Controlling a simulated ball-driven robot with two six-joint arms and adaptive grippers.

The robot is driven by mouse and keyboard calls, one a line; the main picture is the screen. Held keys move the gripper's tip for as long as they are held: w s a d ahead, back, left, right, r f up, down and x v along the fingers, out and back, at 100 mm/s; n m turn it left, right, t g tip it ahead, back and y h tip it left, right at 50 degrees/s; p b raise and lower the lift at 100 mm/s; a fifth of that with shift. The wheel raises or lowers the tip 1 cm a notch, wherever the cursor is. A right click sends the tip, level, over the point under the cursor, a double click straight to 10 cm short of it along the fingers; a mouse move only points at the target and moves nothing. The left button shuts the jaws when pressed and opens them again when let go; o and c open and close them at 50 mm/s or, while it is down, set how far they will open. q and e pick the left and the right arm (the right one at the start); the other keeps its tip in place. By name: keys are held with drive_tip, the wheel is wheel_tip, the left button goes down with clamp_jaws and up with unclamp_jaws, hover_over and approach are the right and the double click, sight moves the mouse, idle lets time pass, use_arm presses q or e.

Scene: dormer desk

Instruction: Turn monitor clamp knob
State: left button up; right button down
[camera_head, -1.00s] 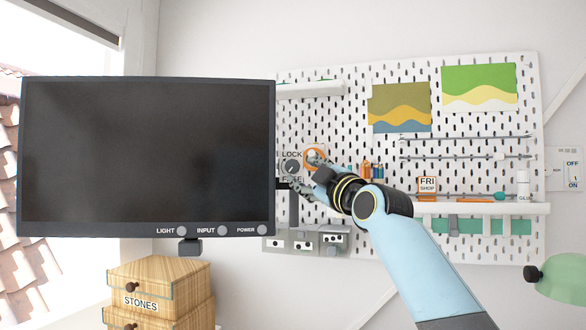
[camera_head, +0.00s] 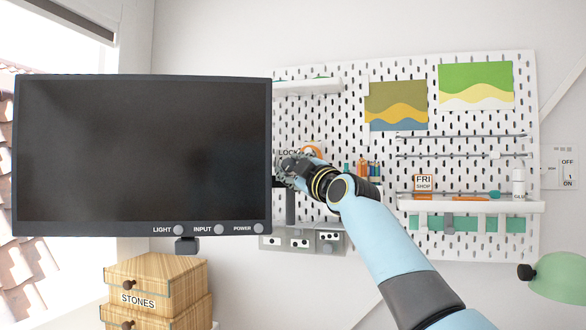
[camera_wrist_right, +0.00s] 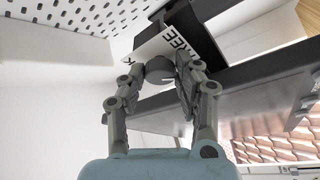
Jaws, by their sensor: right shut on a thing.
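The grey clamp knob (camera_wrist_right: 159,69) shows in the right wrist view, between the fingertips of my right gripper (camera_wrist_right: 161,76), which is shut on it. A white plate (camera_wrist_right: 150,48) with the word FREE lies behind the knob. In the head view my right gripper (camera_head: 287,172) is at the right edge of the monitor (camera_head: 140,150) and hides the knob. Part of the word LOCK (camera_head: 288,153) shows just above the gripper. The knob's pointer cannot be made out. My left gripper is not in view.
A white pegboard (camera_head: 370,155) with a shelf (camera_head: 470,206) is behind my right arm. Under the monitor are wooden drawers marked STONES (camera_head: 158,278). A grey box with sockets (camera_head: 300,242) is below the gripper. A green lamp (camera_head: 560,278) is at lower right.

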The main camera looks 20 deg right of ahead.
drive_tip(key=shift+a+f+m+t+h+b, duration=0.1)
drive_tip(key=shift+f+m+t+h+b, duration=0.2)
drive_tip(key=shift+m, duration=0.6)
drive_tip(key=shift+r+m, duration=0.15)
drive_tip(key=shift+m, duration=0.65)
drive_tip(key=m+p, duration=0.1)
drive_tip(key=m+h+p, duration=0.1)
drive_tip(key=p, duration=0.1)
drive_tip(key=shift+r+t, duration=0.25)
drive_tip(key=shift+t, duration=0.15)
drive_tip(key=shift+f+m+h+p, duration=0.15)
drive_tip(key=shift+m+h+p, duration=0.25)
drive_tip(key=shift+m, duration=0.1)
drive_tip(key=shift+f, duration=0.1)
drive_tip(key=c, duration=1.2)
unclamp_jaws()
